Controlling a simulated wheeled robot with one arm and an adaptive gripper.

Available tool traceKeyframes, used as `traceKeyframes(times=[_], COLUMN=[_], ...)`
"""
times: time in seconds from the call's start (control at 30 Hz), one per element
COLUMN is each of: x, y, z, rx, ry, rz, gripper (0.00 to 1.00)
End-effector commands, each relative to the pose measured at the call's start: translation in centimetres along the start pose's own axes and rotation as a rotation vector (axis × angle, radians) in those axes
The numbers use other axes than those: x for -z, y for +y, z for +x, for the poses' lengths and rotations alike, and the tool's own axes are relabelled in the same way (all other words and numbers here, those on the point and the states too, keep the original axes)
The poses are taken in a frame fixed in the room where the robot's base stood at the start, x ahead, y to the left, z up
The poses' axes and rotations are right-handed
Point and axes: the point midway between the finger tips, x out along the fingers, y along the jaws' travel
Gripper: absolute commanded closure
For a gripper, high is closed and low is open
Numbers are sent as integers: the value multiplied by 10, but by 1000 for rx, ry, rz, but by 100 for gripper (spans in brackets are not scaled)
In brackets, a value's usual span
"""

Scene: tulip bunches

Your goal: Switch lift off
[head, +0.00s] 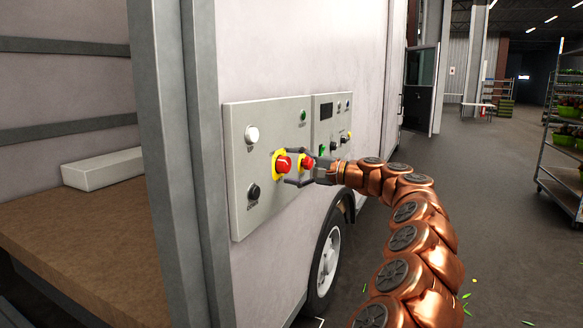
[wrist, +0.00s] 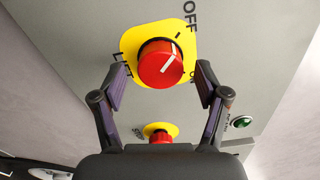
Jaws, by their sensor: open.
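The lift switch is a red rotary knob (wrist: 160,62) on a yellow plate (wrist: 128,40) marked LIFT, OFF and a partly hidden label. White lines on the knob's face slant toward the upper right in the wrist view. In the head view the knob (head: 283,163) sticks out from a grey panel (head: 240,135) on a pale vehicle wall. My gripper (wrist: 161,82) is open, with one finger on each side of the knob. The gripper (head: 289,167) also shows in the head view, close to the panel. I cannot tell whether the fingers touch the knob.
A second red knob (wrist: 160,137) on a yellow disc sits beside the switch. The panel also has a white button (head: 252,133), a black button (head: 254,191) and a green button (head: 303,115). A second panel (head: 325,130) is to the right. A wheel (head: 328,260) lies below.

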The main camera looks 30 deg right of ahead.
Motion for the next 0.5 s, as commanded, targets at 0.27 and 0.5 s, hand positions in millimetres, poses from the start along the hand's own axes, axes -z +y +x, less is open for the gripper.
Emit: traceKeyframes(times=[0.27,0.5], x=[0,0], y=[-1,0], z=[-45,-88], rx=[2,1], ry=[1,1], rz=[-1,0], gripper=[26,26])
